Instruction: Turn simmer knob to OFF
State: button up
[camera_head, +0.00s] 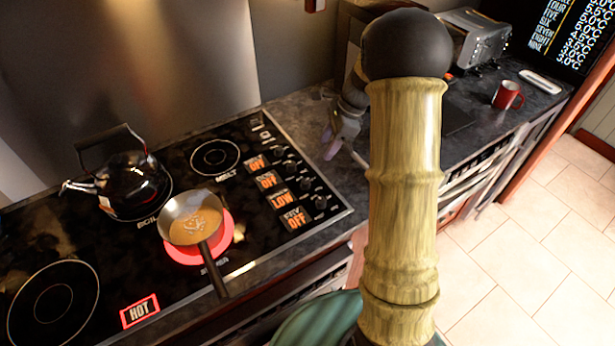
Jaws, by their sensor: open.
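The stove's black control panel has a row of dark knobs beside lit displays. One display reads LOW (282,201), and the others in the row read OFF. The dark knob nearest the LOW display (305,184) appears to be the simmer knob; its pointer is too small to read. The simmer burner (228,238) glows red under a small pan (192,215) of orange-brown food. My gripper (335,142) is open and empty, above the counter to the upper right of the knobs and apart from them. My arm hides part of the view.
A black kettle (126,182) stands on the back-left burner. A HOT sign (140,310) glows at the front. A toaster (478,38) and red mug (507,95) stand on the right counter. The pan handle points toward the front edge. Tiled floor is clear at right.

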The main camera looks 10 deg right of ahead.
aim_at(306, 181)
jog(key=p+x, duration=0.1)
jog(key=x, duration=1.3)
jog(key=shift+s+a+f+p, duration=0.1)
jog(key=shift+a+p, duration=0.05)
jog(key=shift+p, duration=0.2)
jog(key=c, duration=1)
